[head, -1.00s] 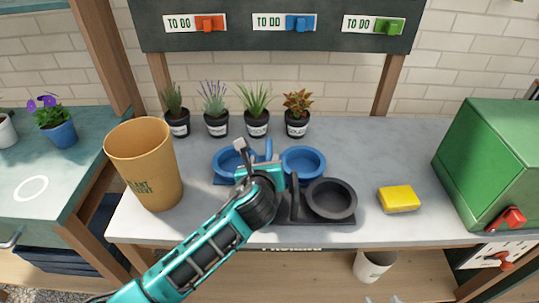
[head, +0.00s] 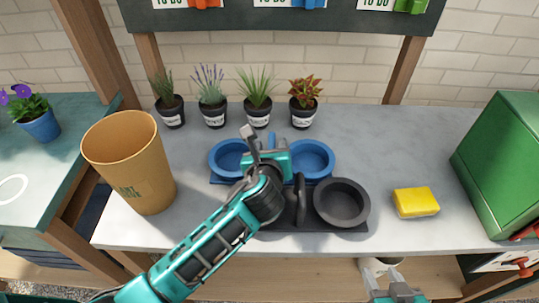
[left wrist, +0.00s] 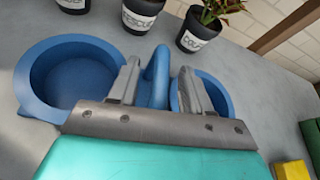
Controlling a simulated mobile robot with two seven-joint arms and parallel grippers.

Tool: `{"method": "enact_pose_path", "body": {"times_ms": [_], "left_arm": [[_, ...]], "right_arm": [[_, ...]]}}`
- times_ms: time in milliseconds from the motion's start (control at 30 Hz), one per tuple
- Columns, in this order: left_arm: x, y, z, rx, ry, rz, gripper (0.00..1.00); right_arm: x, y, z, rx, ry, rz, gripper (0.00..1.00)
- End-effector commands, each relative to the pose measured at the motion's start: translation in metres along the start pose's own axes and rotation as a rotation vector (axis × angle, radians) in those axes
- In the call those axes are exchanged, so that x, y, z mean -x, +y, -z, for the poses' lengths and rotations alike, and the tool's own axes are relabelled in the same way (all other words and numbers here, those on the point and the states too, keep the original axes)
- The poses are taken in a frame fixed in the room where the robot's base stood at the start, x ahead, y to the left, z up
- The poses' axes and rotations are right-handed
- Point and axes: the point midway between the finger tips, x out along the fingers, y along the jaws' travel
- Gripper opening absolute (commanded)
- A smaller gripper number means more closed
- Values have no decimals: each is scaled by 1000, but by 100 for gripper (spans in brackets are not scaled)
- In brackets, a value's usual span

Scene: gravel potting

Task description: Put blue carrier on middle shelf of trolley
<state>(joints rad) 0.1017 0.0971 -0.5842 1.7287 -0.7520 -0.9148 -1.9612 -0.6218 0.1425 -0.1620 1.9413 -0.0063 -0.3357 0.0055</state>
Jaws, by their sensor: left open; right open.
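The blue carrier (head: 313,158) stands on the grey bench, with two round cups and an upright handle between them. My left gripper (head: 263,145) is over its middle and hides part of it. In the left wrist view, the open fingers of my left gripper (left wrist: 158,85) are on either side of the blue handle (left wrist: 159,65); whether they touch it is unclear. My right gripper (head: 393,287) is open and empty at the bottom edge, in front of the bench. I cannot make out a trolley in these views.
A black carrier (head: 342,203) stands just in front of the blue one, partly under my left arm. A tan bin (head: 130,165) is left, a yellow sponge (head: 415,202) right, a green box (head: 505,165) far right. Several potted plants (head: 257,112) line the back.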

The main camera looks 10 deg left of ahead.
Motion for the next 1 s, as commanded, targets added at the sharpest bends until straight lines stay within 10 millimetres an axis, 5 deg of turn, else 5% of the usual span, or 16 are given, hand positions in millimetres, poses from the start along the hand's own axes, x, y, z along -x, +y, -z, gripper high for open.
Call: {"method": "enact_pose_path", "body": {"times_ms": [267,767,1000], "left_arm": [[1,-1,1,0,1,1,48],[1,-1,1,0,0,1,1],[1,-1,1,0,0,1,0]], "right_arm": [[-1,-1,-2,-1,-2,1,48],[0,-1,-3,-1,-5,1,48],[0,-1,-4,-1,-5,2,48]]}}
